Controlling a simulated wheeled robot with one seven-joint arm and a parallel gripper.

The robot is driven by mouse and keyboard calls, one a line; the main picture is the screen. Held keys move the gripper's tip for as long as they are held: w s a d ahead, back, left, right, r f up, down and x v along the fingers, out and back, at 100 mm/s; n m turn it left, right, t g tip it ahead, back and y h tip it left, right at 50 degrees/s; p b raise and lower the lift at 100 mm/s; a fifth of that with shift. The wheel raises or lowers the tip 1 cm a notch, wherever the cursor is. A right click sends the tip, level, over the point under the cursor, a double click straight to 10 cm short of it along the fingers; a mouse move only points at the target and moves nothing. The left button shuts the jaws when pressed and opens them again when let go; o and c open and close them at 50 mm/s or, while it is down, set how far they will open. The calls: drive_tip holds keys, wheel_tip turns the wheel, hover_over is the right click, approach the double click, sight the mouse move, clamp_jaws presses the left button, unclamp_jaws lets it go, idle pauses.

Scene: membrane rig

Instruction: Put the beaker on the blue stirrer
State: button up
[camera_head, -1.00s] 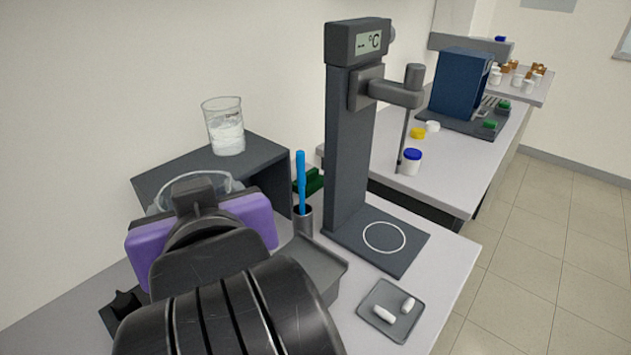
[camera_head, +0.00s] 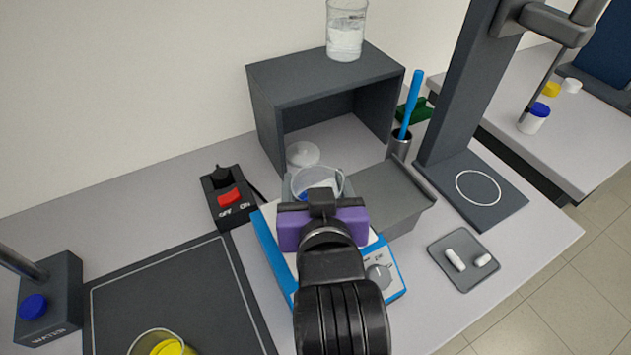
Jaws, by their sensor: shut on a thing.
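A clear glass beaker (camera_head: 318,180) shows its round rim just beyond the purple body of my gripper (camera_head: 322,208). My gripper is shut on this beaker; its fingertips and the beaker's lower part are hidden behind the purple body. The blue stirrer (camera_head: 268,232), with a white top and a knob on its front, lies below my gripper, which covers much of it. The beaker appears over the far part of the stirrer. I cannot tell whether its base touches the plate.
A dark shelf box (camera_head: 290,88) stands behind, with another beaker (camera_head: 346,38) of white contents on top. A switch box (camera_head: 227,198) is left, a grey box (camera_head: 385,195) close on the right. A stand base (camera_head: 478,190) and a small tray (camera_head: 463,258) lie farther right.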

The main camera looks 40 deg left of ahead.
drive_tip(key=shift+f, duration=0.15)
drive_tip(key=shift+f, duration=0.1)
drive_tip(key=o, duration=1.6)
drive_tip(key=shift+o, duration=0.2)
drive_tip(key=shift+r, duration=0.2)
drive_tip(key=p+v, duration=0.2)
drive_tip(key=v, duration=1)
